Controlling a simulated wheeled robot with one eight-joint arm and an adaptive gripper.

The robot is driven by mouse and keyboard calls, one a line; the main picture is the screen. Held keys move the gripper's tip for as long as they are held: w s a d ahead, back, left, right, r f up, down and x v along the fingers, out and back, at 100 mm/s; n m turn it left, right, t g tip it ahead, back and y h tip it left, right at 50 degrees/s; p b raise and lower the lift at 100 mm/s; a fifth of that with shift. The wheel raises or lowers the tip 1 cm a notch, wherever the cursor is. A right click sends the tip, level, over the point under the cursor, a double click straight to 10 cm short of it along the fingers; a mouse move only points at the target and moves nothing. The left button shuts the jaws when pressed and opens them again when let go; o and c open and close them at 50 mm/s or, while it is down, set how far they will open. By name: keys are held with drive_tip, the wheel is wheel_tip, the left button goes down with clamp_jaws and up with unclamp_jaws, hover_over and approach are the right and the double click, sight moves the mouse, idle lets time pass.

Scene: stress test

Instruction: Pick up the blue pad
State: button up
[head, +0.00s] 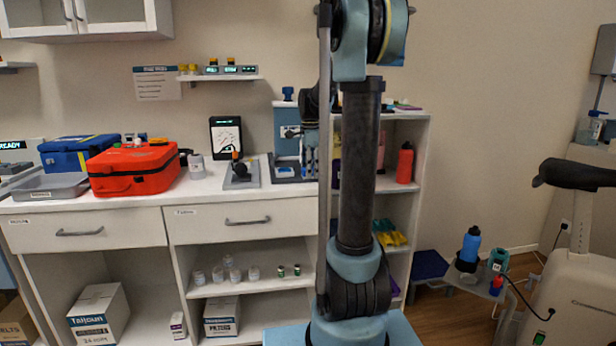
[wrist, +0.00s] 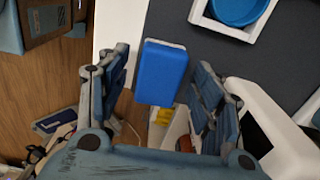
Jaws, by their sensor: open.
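The blue pad (wrist: 162,72) is a bright blue rounded block with a pale lower edge, seen in the wrist view. It lies between the spread fingers of my gripper (wrist: 165,98), toward their tips. Both fingers look apart from it, and the gripper is open and empty. In the head view my gripper (head: 310,165) points down over the counter's right end, by the dark mat. I cannot pick out the pad there; the gripper and arm may hide it.
A dark mat (wrist: 290,55) bears a white holder (wrist: 202,15) with a round blue piece (wrist: 240,8) close beside the pad. An orange case (head: 130,172) and a blue case (head: 72,153) stand on the counter's left. A shelf with a red bottle (head: 404,165) stands right of the gripper.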

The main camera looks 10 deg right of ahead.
drive_tip(key=shift+f, duration=0.25)
drive_tip(key=c, duration=1.1)
drive_tip(key=shift+o, duration=0.2)
wheel_tip(320, 180, up, 10)
drive_tip(key=shift+r, duration=0.1)
